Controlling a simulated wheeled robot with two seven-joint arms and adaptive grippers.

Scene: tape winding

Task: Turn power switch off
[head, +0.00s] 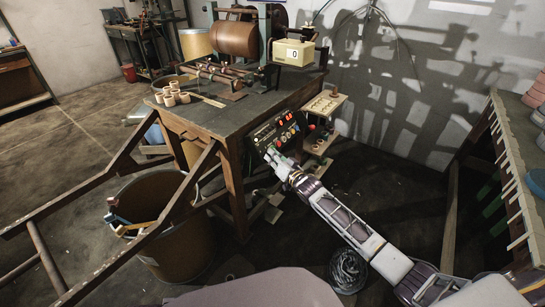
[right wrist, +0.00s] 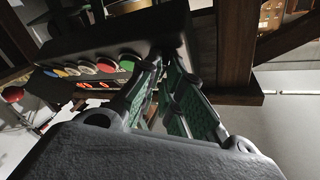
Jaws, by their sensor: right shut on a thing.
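The control panel (head: 279,128) is a dark box on the front of the workbench, with red lit digits and several coloured buttons. It also shows tilted in the right wrist view (right wrist: 95,48), with its row of buttons. My right gripper (head: 270,153) is at the panel's lower left end. In the right wrist view my right gripper (right wrist: 168,75) has its green-padded fingers against the panel's end, beside the green button. It is shut on what appears to be the power switch, which the fingers hide. My left gripper is not in view.
The workbench (head: 222,118) carries a brown roller (head: 235,39), a counter box (head: 294,52) reading 0 and several tape rolls (head: 170,95). A brown bin (head: 170,235) stands at front left. A small shelf (head: 325,105) is right of the panel. A rack (head: 510,180) stands far right.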

